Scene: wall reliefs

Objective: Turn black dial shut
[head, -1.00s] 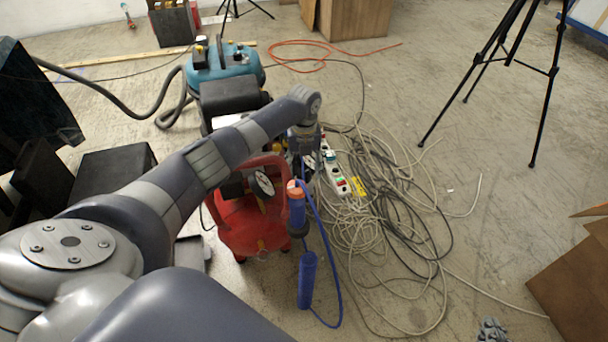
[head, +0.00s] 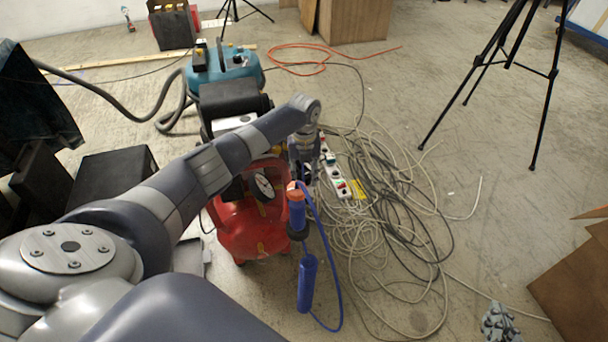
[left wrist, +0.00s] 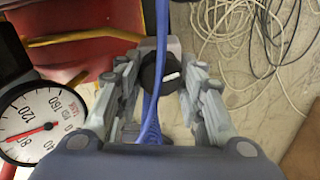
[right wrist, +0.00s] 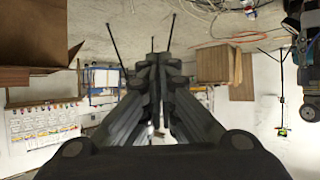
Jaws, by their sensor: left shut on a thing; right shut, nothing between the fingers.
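The black dial (left wrist: 150,72) is a small round knob with a white mark, seen in the left wrist view between the fingers of my left gripper (left wrist: 160,80). The fingers are shut on it from both sides. A blue hose passes in front of the dial and hides part of it. In the head view my left gripper (head: 304,172) points down beside the red compressor (head: 250,228), and the dial cannot be made out there. My right gripper (right wrist: 155,68) is shut and empty, away from the dial; its fingers show at the lower right of the head view (head: 500,322).
A pressure gauge (left wrist: 38,124) sits close to the left of my left gripper. Blue hose coils (head: 307,280) hang by the compressor. A power strip (head: 335,175) and tangled cables (head: 385,235) lie on the floor. A tripod (head: 490,80) and brown cardboard (head: 575,280) stand right.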

